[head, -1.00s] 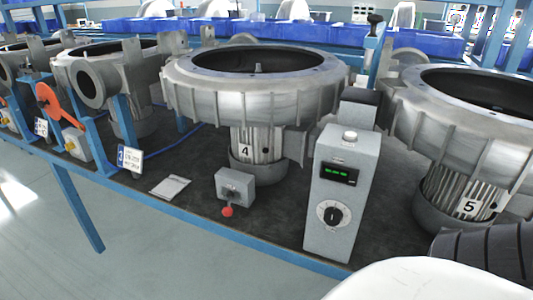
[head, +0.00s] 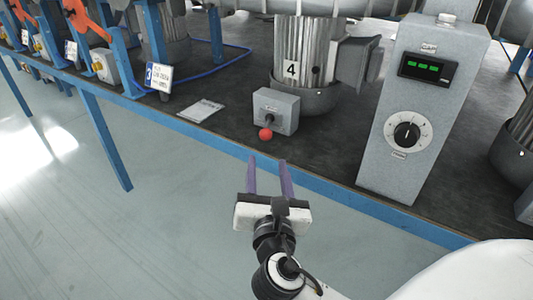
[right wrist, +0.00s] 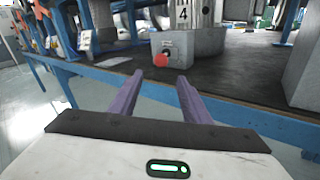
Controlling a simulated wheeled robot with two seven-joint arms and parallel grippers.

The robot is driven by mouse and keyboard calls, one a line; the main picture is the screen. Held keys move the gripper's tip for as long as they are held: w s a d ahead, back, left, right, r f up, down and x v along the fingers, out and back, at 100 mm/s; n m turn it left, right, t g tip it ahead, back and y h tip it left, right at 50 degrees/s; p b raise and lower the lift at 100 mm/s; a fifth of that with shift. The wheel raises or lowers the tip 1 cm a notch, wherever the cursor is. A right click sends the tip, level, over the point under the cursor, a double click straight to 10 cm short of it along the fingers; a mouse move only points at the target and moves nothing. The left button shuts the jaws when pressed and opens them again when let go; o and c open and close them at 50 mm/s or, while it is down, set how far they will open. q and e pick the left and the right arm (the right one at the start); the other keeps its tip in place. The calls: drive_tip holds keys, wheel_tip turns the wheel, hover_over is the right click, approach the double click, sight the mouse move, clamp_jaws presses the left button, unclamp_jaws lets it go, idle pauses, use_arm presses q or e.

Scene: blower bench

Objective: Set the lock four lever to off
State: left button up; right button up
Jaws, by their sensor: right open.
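The lock four box is a small grey box (head: 277,110) on the bench below the motor marked 4 (head: 292,68). Its lever ends in a red ball knob (head: 265,134) that hangs at the lower left of the box's front. The red knob also shows in the right wrist view (right wrist: 161,60), just beyond and between the fingers. My right gripper (head: 268,162) is open and empty, its purple fingers pointing at the box from in front of the bench edge, apart from the knob. My left gripper is not in view.
A tall grey control box (head: 424,105) with a green display and dial stands right of the lock box. The blue bench rail (head: 335,192) runs along the front.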

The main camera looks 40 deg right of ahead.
sight(266, 138)
drive_tip(key=x, duration=0.7)
drive_tip(key=r+b+x, duration=0.1)
drive_tip(key=x, duration=0.2)
drive_tip(key=shift+w+d, duration=0.1)
drive_tip(key=shift+d, duration=0.1)
drive_tip(key=shift+c, duration=0.5)
clamp_jaws()
